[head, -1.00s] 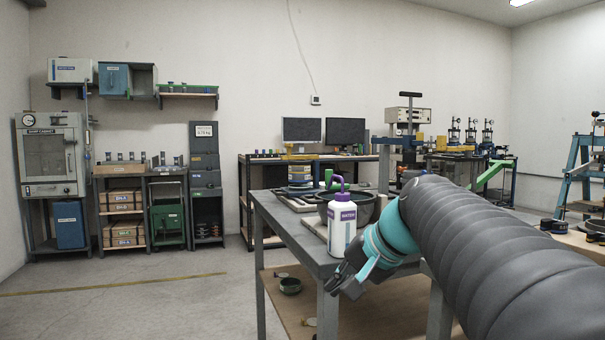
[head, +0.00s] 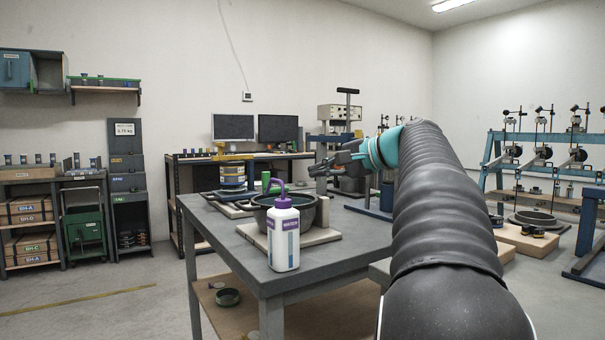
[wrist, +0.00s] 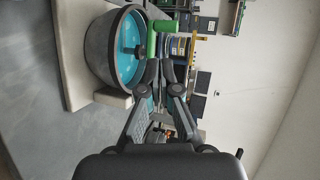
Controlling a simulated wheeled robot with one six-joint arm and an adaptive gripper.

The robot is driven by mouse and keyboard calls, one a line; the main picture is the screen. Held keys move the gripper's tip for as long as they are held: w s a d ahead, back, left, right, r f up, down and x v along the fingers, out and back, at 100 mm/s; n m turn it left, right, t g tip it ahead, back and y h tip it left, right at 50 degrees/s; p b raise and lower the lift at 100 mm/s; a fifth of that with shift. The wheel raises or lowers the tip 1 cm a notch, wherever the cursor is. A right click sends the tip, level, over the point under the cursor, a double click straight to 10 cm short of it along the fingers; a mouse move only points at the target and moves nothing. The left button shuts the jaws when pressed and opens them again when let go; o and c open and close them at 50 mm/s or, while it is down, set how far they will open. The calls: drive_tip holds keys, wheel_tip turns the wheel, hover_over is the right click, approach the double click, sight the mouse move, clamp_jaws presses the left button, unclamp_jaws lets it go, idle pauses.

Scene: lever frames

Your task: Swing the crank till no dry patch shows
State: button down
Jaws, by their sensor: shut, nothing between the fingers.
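A dark grey bowl (head: 318,212) stands on the grey table behind a bottle. In the wrist view the bowl (wrist: 99,52) shows a teal inside with a dark fitting at its middle. A green upright handle (head: 265,181), which looks like the crank's grip, stands at the bowl's far side; it also shows in the wrist view (wrist: 151,40). My gripper (head: 316,168) is shut and empty, above and to the right of the bowl in the head view. In the wrist view my gripper (wrist: 160,68) appears near the green handle, with no clear contact. Whether dry patches show cannot be told.
A white bottle (head: 283,238) with a purple cap stands at the table's (head: 223,237) front edge, before the bowl. The bowl rests on a pale board (head: 322,237). A yellow-banded can (head: 232,175) stands behind. The table's right part is mostly clear.

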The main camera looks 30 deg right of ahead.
drive_tip(key=x, duration=0.8)
drive_tip(key=r+x, duration=0.1)
drive_tip(key=x, duration=0.3)
drive_tip(key=shift+w+f+p, duration=0.1)
drive_tip(key=shift+w+p, duration=0.1)
drive_tip(key=shift+p, duration=0.15)
